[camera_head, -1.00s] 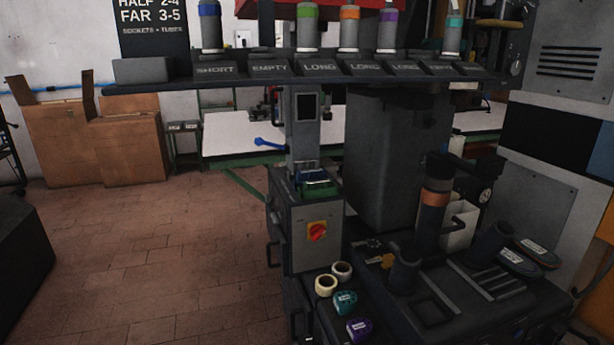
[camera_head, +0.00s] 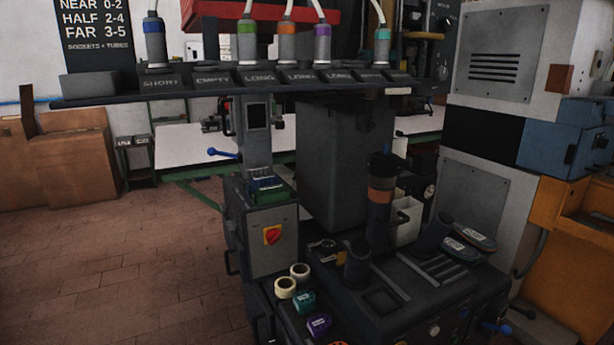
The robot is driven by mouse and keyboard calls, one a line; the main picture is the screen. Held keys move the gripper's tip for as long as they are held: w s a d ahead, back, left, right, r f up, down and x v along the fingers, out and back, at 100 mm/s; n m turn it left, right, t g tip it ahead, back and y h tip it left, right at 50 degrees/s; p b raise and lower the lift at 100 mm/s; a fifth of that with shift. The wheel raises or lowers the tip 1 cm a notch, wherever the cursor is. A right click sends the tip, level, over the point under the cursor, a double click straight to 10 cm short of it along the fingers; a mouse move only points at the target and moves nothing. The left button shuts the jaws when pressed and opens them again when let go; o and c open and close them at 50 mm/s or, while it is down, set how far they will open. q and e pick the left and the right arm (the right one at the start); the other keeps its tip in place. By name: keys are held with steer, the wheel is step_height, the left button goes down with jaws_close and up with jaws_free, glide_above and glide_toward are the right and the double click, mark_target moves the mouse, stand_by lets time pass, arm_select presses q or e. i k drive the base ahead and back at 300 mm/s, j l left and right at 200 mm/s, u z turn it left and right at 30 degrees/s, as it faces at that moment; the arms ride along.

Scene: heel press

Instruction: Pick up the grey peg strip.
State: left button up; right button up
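I cannot clearly make out a grey peg strip. Several narrow grey strips (camera_head: 442,268) lie side by side on the dark bench top (camera_head: 450,297) at the lower right, but they are too small to show whether any has pegs. A plain grey block (camera_head: 90,86) sits at the left end of the dark labelled shelf (camera_head: 200,92). Neither of my grippers is in view.
The bench also holds two tape rolls (camera_head: 299,271), a teal item (camera_head: 304,301), a purple item (camera_head: 319,324) and an orange-banded dark cylinder (camera_head: 380,210). A blue box (camera_head: 560,145) and orange cabinet (camera_head: 575,240) stand right. Brick floor (camera_head: 110,270) is open at left.

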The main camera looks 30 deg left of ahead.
mark_target(265, 170)
steer(key=j+z, duration=0.35)
steer(key=j, duration=0.45)
steer(key=k+j+z, duration=0.1)
steer(key=j+z, duration=0.25)
steer(key=j, duration=0.4)
steer(key=k+j, duration=0.1)
steer(key=j, duration=0.5)
steer(key=k+j, duration=0.1)
steer(key=j, duration=0.5)
steer(key=k+j, duration=0.1)
steer(key=j, duration=1.1)
steer(key=k, duration=0.05)
